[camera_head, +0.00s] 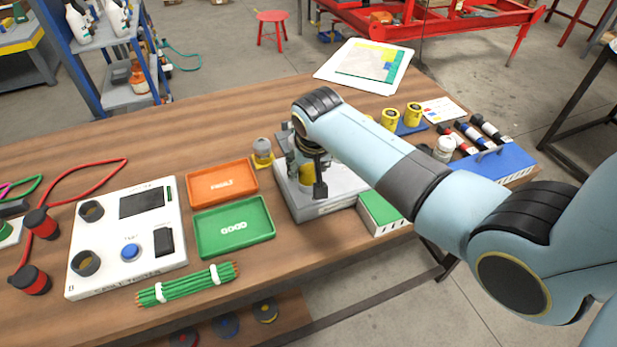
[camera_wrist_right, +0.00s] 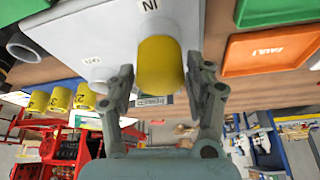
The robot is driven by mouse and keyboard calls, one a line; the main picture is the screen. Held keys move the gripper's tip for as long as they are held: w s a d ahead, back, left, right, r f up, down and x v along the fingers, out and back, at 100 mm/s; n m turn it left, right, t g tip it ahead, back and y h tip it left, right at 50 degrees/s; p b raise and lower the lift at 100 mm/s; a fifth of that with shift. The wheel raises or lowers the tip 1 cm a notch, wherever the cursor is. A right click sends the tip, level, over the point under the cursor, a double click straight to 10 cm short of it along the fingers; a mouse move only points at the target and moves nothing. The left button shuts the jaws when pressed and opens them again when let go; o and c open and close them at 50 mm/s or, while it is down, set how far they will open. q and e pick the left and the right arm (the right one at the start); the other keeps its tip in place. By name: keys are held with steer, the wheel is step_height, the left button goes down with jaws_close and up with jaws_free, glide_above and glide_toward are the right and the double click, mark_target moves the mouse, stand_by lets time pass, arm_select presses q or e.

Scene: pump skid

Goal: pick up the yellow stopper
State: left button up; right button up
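The yellow stopper (camera_head: 306,173) sits at the grey-white box (camera_head: 322,207), partly hidden by my right gripper in the head view. In the right wrist view the stopper (camera_wrist_right: 160,65) is a plain yellow cylinder against the box face (camera_wrist_right: 105,40), beside the letters "IN". My right gripper (camera_wrist_right: 162,85) is open, with one finger on each side of the stopper. A narrow gap shows between the stopper and each finger. My left gripper is not in view.
An orange tray (camera_head: 222,183) and a green tray (camera_head: 234,227) lie left of the box. A grey-topped yellow fitting (camera_head: 262,154) stands close behind. Numbered yellow cylinders (camera_head: 389,119) and a blue case (camera_head: 494,163) are to the right. The table's back left is clear.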

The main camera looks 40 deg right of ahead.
steer(key=c, duration=0.9)
steer(key=shift+w+r, duration=0.1)
steer(key=shift+r, duration=0.15)
step_height(320, 180, up, 4)
steer(key=shift+f, duration=0.15)
steer(key=s+d+r, duration=0.1)
steer(key=s+r, duration=0.1)
steer(key=s, duration=0.1)
steer(key=s+d+r, duration=0.1)
steer(key=s+r, duration=0.1)
steer(key=s, duration=0.2)
steer(key=s+d+r, duration=0.2)
steer(key=s, duration=0.2)
steer(key=shift+r+b, duration=0.4)
